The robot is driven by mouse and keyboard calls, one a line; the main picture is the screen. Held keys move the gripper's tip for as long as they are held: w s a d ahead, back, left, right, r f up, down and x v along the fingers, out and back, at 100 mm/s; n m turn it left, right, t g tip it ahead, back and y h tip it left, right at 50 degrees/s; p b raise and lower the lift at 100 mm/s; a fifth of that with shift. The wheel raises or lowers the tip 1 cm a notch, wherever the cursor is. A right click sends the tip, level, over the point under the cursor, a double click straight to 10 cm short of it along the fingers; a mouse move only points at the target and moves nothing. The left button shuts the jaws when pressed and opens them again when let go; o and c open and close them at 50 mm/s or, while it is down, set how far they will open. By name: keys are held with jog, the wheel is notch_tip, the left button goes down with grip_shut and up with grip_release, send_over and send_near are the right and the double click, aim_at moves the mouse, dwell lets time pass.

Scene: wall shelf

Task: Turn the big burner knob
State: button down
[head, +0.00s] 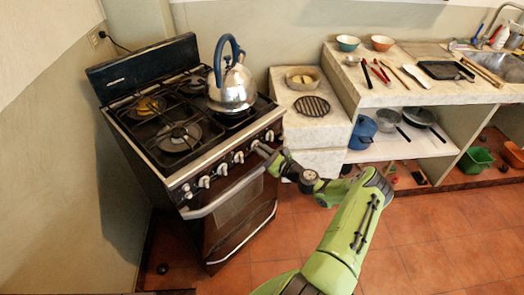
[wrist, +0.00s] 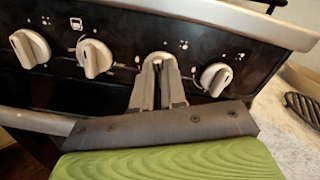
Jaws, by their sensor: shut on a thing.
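The stove (head: 190,115) stands at the left with a row of light grey knobs along its dark front panel. My gripper (head: 262,149) reaches the right part of this row. In the wrist view my gripper (wrist: 159,72) is shut on a stove knob (wrist: 160,57), the second from the right, whose body is mostly hidden by the fingers. One free knob (wrist: 215,78) is to its right, and another knob (wrist: 95,58) and a further knob (wrist: 30,47) are to its left. I cannot tell from the markings which burner the held knob belongs to.
The oven handle (head: 225,193) runs below the knobs. A stone counter (head: 290,88) adjoins the stove on the right. The tiled floor in front is clear.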

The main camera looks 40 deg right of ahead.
jog(key=n+b, duration=0.3)
jog(key=n, duration=0.3)
jog(key=n+b, duration=0.3)
jog(key=n, duration=0.2)
jog(key=shift+a+f+n, duration=0.1)
jog(key=shift+f+n, duration=0.1)
jog(key=shift+n, duration=0.2)
dwell(0.4)
jog(key=c, duration=1.2)
grip_release()
jog(key=s, duration=0.5)
jog(key=s+d+p, duration=0.1)
jog(key=s, duration=0.4)
jog(key=s+p, duration=0.1)
jog(key=s, duration=0.4)
jog(key=shift+s+d, duration=0.35)
jog(key=shift+s, duration=0.05)
jog(key=shift+c, duration=0.3)
